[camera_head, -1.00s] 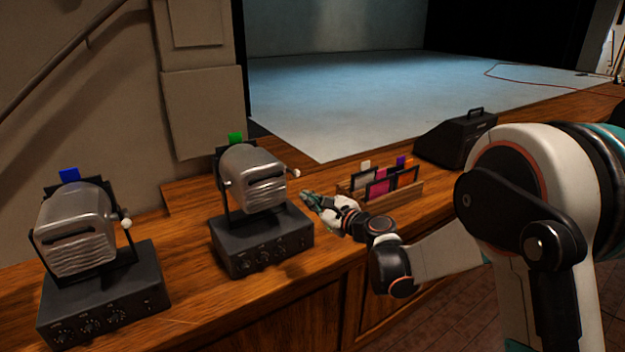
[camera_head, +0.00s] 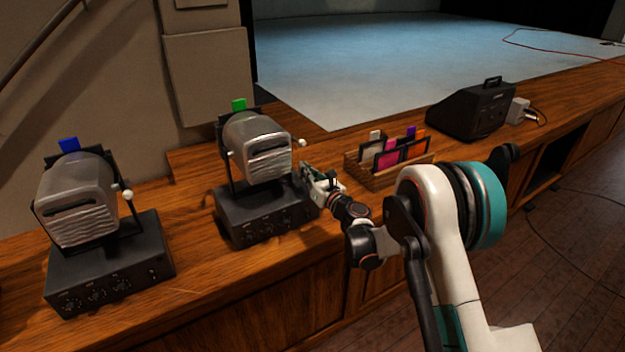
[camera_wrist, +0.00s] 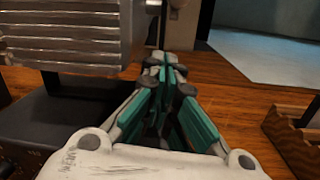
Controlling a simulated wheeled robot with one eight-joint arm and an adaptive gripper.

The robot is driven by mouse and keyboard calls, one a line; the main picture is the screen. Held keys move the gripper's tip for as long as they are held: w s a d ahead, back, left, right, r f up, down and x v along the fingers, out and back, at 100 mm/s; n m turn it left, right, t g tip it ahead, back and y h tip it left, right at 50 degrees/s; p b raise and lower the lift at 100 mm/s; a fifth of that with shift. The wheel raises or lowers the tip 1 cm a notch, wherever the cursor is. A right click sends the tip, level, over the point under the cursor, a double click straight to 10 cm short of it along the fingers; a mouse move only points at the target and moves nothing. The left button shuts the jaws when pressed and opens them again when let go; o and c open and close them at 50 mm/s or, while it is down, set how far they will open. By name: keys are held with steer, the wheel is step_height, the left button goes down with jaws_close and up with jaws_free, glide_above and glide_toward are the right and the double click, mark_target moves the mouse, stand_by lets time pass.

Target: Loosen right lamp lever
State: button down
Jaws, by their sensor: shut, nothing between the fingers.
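The right lamp (camera_head: 262,158) is a grey ribbed housing with a green tab on top, on a black base box (camera_head: 262,218) with knobs. Its lever (camera_head: 301,143) shows as a pale round knob on the lamp's right side. My gripper (camera_head: 304,168) is shut and empty, just below the knob and right of the lamp housing. In the wrist view the closed fingertips (camera_wrist: 165,62) point forward beside the ribbed housing (camera_wrist: 75,40). A dark upright part of the lamp's yoke stands just beyond them. Whether the fingers touch the lever cannot be told.
The left lamp (camera_head: 75,208), with a blue tab, stands to the left. A wooden rack (camera_head: 398,178) with coloured cards is right of my gripper, and shows at the wrist view's right edge (camera_wrist: 290,140). A black box (camera_head: 472,110) stands farther right.

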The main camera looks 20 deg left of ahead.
mark_target(298, 141)
steer(key=x, duration=0.3)
steer(key=shift+w+a+f+b, duration=0.1)
steer(key=shift+w+a+b, duration=0.05)
steer(key=shift+a+b, duration=0.2)
steer(key=r, duration=0.2)
steer(key=d+r+b, duration=0.1)
steer(key=r, duration=0.1)
steer(key=shift+d, duration=0.25)
steer(key=shift+d+r+h+p, duration=0.1)
steer(key=shift+r+h+p, duration=0.2)
steer(key=shift+p, duration=0.1)
